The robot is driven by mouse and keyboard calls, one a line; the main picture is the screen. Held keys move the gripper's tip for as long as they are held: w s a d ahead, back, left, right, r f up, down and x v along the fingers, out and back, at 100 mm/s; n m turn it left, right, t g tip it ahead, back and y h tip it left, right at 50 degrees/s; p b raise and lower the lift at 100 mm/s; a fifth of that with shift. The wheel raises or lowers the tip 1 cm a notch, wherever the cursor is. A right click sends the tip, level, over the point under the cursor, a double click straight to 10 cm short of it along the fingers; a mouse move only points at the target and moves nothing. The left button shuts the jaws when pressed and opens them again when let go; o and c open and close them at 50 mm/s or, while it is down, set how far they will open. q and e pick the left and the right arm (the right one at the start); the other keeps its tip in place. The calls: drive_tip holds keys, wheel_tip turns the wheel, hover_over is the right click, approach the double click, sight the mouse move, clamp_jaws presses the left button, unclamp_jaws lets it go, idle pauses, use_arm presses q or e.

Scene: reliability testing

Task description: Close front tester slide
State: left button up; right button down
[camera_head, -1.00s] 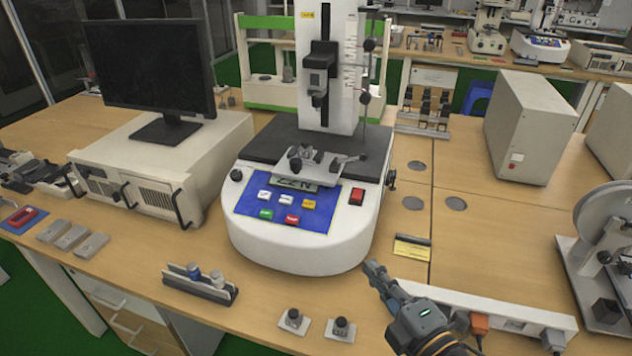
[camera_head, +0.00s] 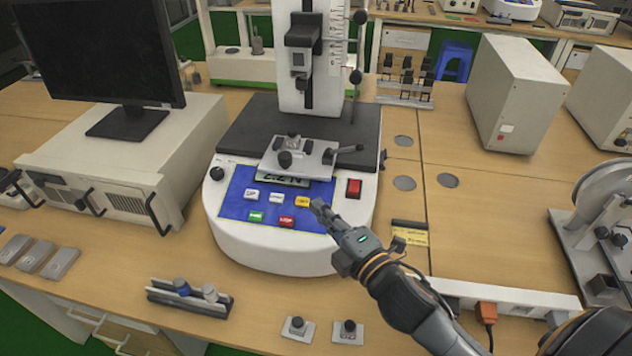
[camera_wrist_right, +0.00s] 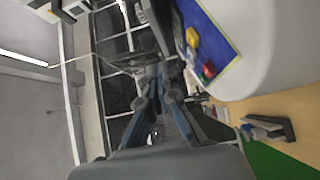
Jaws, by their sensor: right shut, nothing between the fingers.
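The tester (camera_head: 285,256) is a white rounded machine with a black top plate and an upright white column. Its front has a blue panel (camera_head: 235,207) with coloured buttons and a red switch at the right. A metal slide (camera_head: 310,165) with dark knobs sits on the black plate at the front, above the display and partly over it. My right gripper (camera_head: 318,208) is shut and empty, over the right part of the blue panel, beside the yellow button. It also shows in the right wrist view (camera_wrist_right: 160,72), where the panel's edge is at the right. My left gripper is not in view.
A monitor (camera_head: 95,50) on a beige case (camera_head: 150,140) stands left of the tester. A small rack with two cylinders (camera_head: 190,297) and two knobbed blocks lie at the front edge. A power strip (camera_head: 510,297) lies right, below a yellow card (camera_head: 410,237). Beige boxes stand at the back right.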

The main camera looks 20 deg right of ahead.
sight(323, 165)
drive_tip(key=w, duration=0.3)
drive_tip(key=shift+w+a+r, duration=0.1)
drive_tip(key=shift+a+r, duration=0.1)
drive_tip(key=shift+a, duration=0.1)
drive_tip(key=w+d, duration=0.1)
drive_tip(key=w+p, duration=0.1)
drive_tip(key=shift+w+d+f, duration=0.1)
drive_tip(key=shift+w+d, duration=0.5)
drive_tip(key=shift+w, duration=0.05)
drive_tip(key=w+d, duration=0.1)
drive_tip(key=w, duration=0.1)
drive_tip(key=w+d+p, duration=0.1)
drive_tip(key=w, duration=0.1)
drive_tip(key=w+d, duration=0.2)
drive_tip(key=shift+f, duration=0.1)
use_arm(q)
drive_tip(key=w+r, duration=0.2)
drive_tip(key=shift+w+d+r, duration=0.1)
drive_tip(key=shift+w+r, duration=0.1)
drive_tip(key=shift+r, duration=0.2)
use_arm(e)
drive_tip(key=shift+s+a, duration=0.1)
drive_tip(key=shift+s, duration=0.05)
